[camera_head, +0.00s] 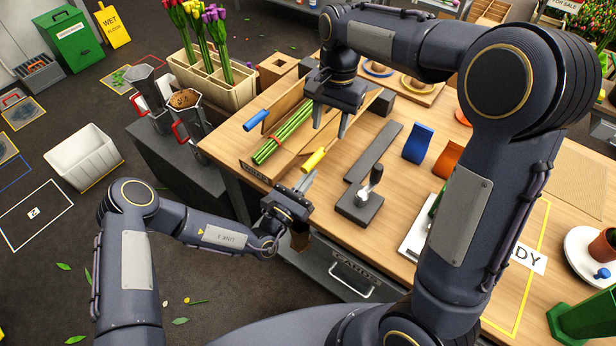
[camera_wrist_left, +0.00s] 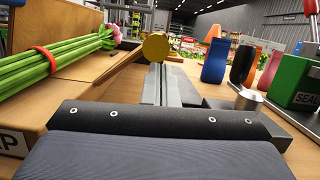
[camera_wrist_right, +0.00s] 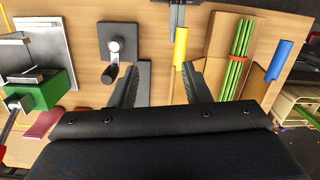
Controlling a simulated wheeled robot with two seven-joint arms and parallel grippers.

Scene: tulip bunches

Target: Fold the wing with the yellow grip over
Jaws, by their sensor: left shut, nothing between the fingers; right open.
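The tulip bunch (camera_head: 283,133), green stems with a red band, lies on a wooden wrapping board between two wings. One wing has a blue grip (camera_head: 256,121). The other has the yellow grip (camera_head: 314,160) on its near end; its plank (camera_wrist_left: 115,72) rises towards the grip in the left wrist view. My left gripper (camera_head: 303,184) is shut and empty, close by the yellow grip's near side; whether they touch I cannot tell. My right gripper (camera_head: 331,118) is open and empty above the wing's side, fingers pointing down. In its wrist view the yellow grip (camera_wrist_right: 180,48) shows beyond the fingertips.
A dark flat bar (camera_head: 374,150) and a dark block with an upright handle (camera_head: 362,203) are right of the board. Blue (camera_head: 418,143) and orange (camera_head: 447,160) pieces stand farther right. A tulip crate (camera_head: 240,88) is beyond the table's left edge.

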